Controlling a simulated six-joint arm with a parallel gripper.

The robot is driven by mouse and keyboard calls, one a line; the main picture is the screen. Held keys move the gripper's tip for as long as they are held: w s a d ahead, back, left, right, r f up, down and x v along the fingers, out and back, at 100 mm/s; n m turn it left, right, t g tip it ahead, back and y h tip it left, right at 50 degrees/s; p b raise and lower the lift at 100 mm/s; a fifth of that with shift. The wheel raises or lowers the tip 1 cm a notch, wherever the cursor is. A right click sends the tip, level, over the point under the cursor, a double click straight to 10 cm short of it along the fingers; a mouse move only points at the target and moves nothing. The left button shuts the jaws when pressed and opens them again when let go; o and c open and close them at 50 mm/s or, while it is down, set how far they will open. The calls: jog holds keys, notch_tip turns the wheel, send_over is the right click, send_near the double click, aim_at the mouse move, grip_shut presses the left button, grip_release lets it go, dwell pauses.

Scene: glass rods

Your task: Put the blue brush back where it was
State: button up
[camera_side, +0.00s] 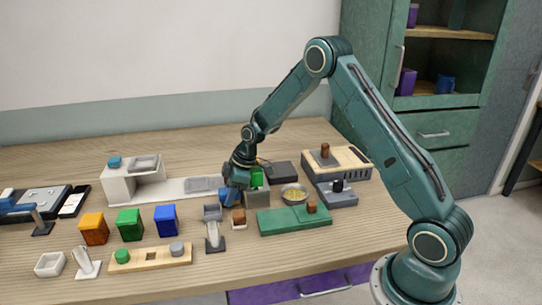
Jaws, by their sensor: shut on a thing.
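My gripper (233,186) is near the middle of the table, pointing down beside a grey box. It is shut on a small blue thing, which I take to be the blue brush (228,197). The brush is small in this view, and my gripper hides its upper part. I cannot tell whether its lower end touches anything.
A grey box with a green thing (257,176) is just right of my gripper. A bowl of yellow bits (293,193) and a green board (294,218) lie further right. Orange (94,229), green (130,224) and blue (166,219) bins stand at left. A grey stand (213,228) is in front.

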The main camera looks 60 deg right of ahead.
jog(key=shift+f, duration=0.2)
jog(key=o, duration=0.9)
jog(key=shift+o, duration=0.2)
jog(key=v, duration=1.2)
jog(key=shift+r, duration=0.1)
